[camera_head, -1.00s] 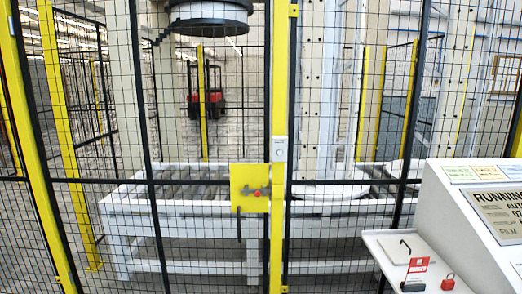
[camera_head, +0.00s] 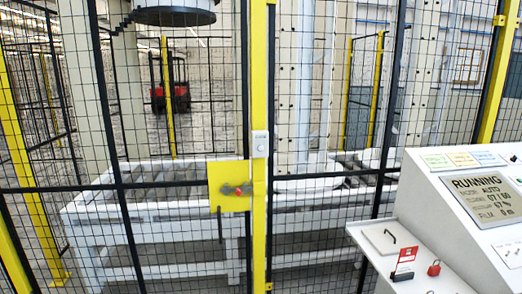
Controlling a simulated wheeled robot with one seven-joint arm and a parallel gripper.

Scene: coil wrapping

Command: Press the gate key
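The yellow gate post (camera_head: 259,85) stands near the middle of the camera_head view, in a black mesh fence. A yellow latch plate (camera_head: 228,172) with a red knob (camera_head: 237,190) is fixed beside it. A small pale grey box (camera_head: 260,144) sits on the post above the plate. The sloping white control console (camera_head: 428,190) stands at the right, its display (camera_head: 487,199) reading RUNNING and AUTO. Part of the console is cut off by the right edge. I cannot tell which part is the gate key. My gripper is not in view.
A white shelf (camera_head: 368,236) juts from the console, with a black handle, a red card on a stand (camera_head: 404,263) and a red padlock (camera_head: 434,268). Behind the mesh are a white roller conveyor (camera_head: 85,212), a round dark head (camera_head: 174,13) and a red forklift (camera_head: 179,90).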

